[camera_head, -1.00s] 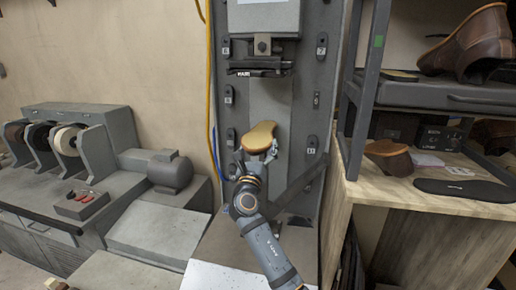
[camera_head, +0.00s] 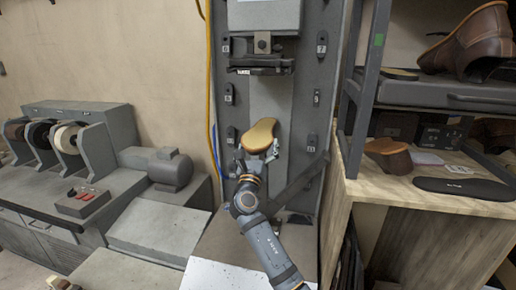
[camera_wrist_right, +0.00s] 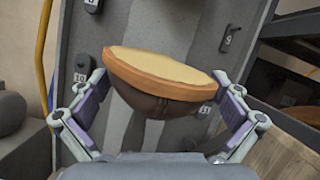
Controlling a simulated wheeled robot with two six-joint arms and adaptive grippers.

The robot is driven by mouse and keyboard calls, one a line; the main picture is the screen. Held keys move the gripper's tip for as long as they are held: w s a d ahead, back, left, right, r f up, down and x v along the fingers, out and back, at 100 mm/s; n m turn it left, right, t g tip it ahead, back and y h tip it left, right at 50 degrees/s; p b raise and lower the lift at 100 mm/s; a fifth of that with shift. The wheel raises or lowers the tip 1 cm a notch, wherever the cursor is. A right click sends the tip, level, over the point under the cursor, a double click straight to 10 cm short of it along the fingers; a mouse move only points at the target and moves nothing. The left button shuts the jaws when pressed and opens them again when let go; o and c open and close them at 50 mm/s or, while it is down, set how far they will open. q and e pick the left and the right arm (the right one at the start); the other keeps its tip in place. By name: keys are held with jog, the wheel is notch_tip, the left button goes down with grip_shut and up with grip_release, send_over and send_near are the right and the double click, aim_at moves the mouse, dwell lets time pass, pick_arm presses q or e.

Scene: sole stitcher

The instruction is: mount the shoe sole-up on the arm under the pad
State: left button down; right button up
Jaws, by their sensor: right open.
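The shoe (camera_head: 258,135) is sole-up at the grey machine column, its tan sole facing up. It also shows in the right wrist view (camera_wrist_right: 160,72), with a dark brown upper below the sole. My right gripper (camera_head: 257,155) is open in front of it, with one finger on each side of the shoe and visible gaps in the wrist view (camera_wrist_right: 155,115). The pad (camera_head: 261,66) is a dark block high above the shoe, with clear space between. The arm under the shoe is hidden by the shoe and my gripper. My left gripper is not in view.
A shelf rack (camera_head: 365,95) and wooden bench (camera_head: 450,200) stand close on the right, with other brown shoes and a black sole. A grinding machine (camera_head: 70,150) stands at the left. A yellow hose (camera_head: 210,90) runs down the column's left side.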

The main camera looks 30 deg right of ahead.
jog(key=v, duration=1.2)
